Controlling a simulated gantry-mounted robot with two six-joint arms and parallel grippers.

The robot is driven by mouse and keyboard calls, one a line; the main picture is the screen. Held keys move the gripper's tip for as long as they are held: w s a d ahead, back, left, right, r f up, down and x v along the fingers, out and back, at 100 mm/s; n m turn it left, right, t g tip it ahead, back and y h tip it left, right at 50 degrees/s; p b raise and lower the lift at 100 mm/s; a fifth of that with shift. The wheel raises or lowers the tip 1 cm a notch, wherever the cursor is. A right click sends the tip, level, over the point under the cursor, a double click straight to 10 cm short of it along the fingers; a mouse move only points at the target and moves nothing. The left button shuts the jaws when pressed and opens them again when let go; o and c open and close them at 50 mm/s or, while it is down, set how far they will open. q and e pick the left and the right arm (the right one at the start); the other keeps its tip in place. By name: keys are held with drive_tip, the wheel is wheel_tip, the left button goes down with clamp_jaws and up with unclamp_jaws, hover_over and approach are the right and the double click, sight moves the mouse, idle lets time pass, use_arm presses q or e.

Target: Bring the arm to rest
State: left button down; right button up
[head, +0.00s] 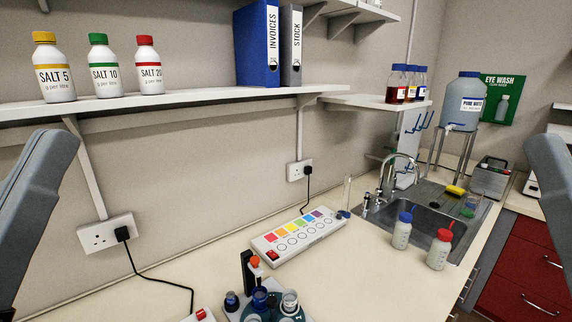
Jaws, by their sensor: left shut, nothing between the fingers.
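My left arm comes in at the left edge of the head view as a grey link. Only a dark sliver of my left gripper (7,314) shows, in the bottom left corner; it is shut and empty, apart from everything on the bench (370,290). Its fingertips are not clearly visible. My right arm shows only as a grey link at the right edge, and its gripper is out of view.
A round holder (236,311) with bottles stands at the bottom middle. Behind it lies a white strip with coloured squares (268,249). A blue-capped bottle (402,233) and red-capped bottle (439,249) stand before the sink (420,219). The front right bench is clear.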

use_arm(q)
drive_tip(key=a+r+n+y+p, duration=0.25)
drive_tip(key=r+y+p, duration=0.25)
drive_tip(key=r+p, duration=2.95)
wheel_tip(320, 180, down, 34)
drive_tip(key=b, duration=3.3)
drive_tip(key=shift+a+m+t, duration=0.25)
drive_tip(key=shift+m+t, duration=0.1)
drive_tip(key=shift+t, duration=0.05)
